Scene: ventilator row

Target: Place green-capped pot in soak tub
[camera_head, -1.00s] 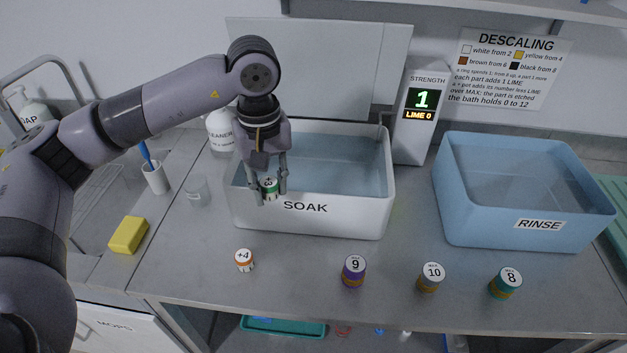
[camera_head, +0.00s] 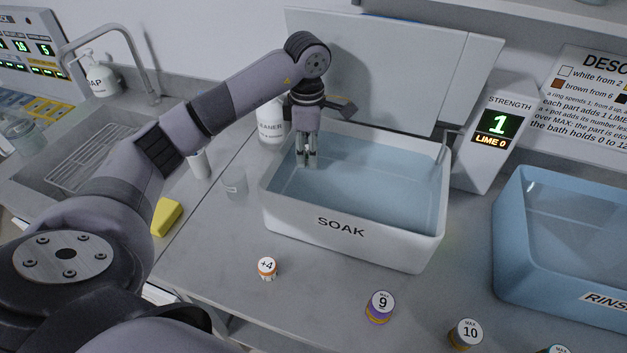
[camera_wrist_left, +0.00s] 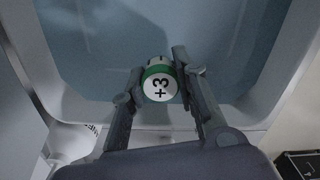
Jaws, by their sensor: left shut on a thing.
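The green-capped pot (camera_wrist_left: 159,84), marked +3 on its white lid with a green band, is between the fingers of my left gripper (camera_wrist_left: 158,88) in the left wrist view. That gripper (camera_head: 307,163) is shut on it and points down over the left part of the white soak tub (camera_head: 340,229), which holds bluish water. In the head view I cannot make out the pot behind the fingers. I cannot tell whether the pot touches the water. My right gripper is not in view.
An orange-banded +4 pot (camera_head: 267,268) and pots marked 9 (camera_head: 380,306) and 10 (camera_head: 466,334) stand in front. A clear cup (camera_head: 234,182) and a cleaner bottle (camera_head: 270,124) are left of the tub. The blue rinse tub (camera_head: 560,240) is right.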

